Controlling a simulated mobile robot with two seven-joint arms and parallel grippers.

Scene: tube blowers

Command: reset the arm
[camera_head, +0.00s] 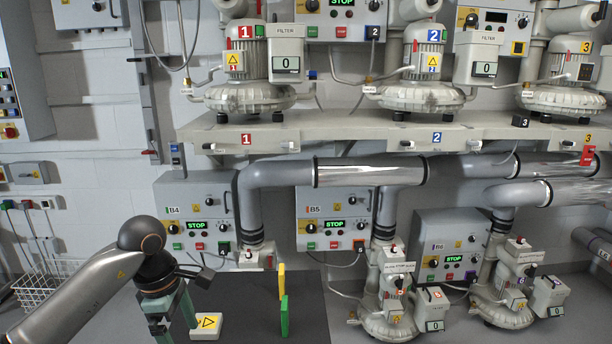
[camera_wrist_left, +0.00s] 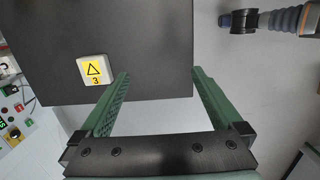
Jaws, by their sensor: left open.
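My left arm (camera_head: 85,290) comes in from the lower left in the head view, bent at a dark joint. My left gripper (camera_head: 182,318) has green fingers and hangs low, beside a white block (camera_head: 205,327) with a yellow warning label. In the left wrist view my left gripper (camera_wrist_left: 160,74) shows its two green fingers wide apart with nothing between them. The white block (camera_wrist_left: 93,70), marked 3, lies on a dark surface (camera_wrist_left: 150,35) outside the fingers, to the left. My right gripper does not show.
A yellow upright piece (camera_head: 281,281) and a green one (camera_head: 285,316) stand right of the block. Blower B5 (camera_head: 388,310) and another blower (camera_head: 505,300) stand further right. A shelf (camera_head: 340,138) with several larger blowers runs above. A wire basket (camera_head: 45,285) is behind my arm.

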